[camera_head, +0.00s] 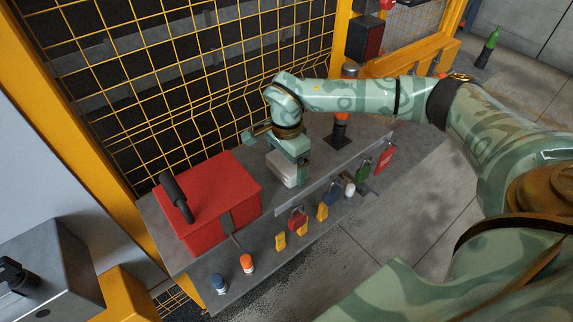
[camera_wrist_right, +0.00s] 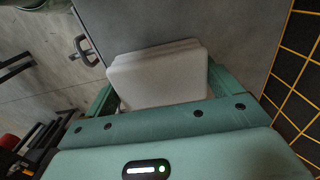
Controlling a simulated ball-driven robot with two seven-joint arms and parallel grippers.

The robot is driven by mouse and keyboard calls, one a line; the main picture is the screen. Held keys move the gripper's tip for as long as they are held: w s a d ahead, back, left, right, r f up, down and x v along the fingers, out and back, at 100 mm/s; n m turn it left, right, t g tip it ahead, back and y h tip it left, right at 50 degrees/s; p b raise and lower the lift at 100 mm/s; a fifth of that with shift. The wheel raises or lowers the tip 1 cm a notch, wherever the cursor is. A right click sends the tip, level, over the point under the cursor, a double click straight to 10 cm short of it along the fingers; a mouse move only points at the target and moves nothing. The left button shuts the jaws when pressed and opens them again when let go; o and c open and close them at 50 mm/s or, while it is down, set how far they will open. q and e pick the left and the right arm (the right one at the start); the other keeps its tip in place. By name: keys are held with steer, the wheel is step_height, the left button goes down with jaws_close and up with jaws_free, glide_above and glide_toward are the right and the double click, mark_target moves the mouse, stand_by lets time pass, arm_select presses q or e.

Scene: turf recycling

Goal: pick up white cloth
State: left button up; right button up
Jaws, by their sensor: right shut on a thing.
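The white cloth (camera_head: 281,168) is a folded, flat stack on the grey metal bench, right of the red box. In the right wrist view the cloth (camera_wrist_right: 158,77) lies between the two green fingers. My right gripper (camera_head: 288,165) points down over the cloth and is shut on it, with a finger at each side. The gripper body hides part of the cloth in the head view. I cannot tell whether the cloth is lifted off the bench. My left gripper is not in view.
A red box (camera_head: 213,200) with a black handle stands left of the cloth. Padlocks hang along the bench's front rail, including a red one (camera_head: 297,218). A black and orange post (camera_head: 341,128) stands behind right. Yellow wire fencing (camera_head: 200,80) rises at the back.

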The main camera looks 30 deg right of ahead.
mark_target(286, 160)
steer(key=shift+r, duration=0.15)
steer(key=shift+r, duration=0.3)
step_height(286, 160, up, 3)
steer(key=shift+w+f+p, duration=0.1)
steer(key=shift+f+p, duration=0.05)
steer(key=shift+p, duration=0.3)
steer(key=s+r, duration=0.1)
steer(key=r, duration=0.1)
steer(key=s+a+r+p, duration=0.1)
steer(key=s+r, duration=0.1)
steer(key=s+a+r, duration=0.1)
steer(key=s+r, duration=0.1)
steer(key=shift+a+r+p, duration=0.1)
steer(key=shift+p, duration=0.3)
steer(key=s+a+r, duration=0.3)
steer(key=s, duration=0.5)
steer(key=shift+a+r, duration=0.15)
steer(key=shift+a, duration=0.25)
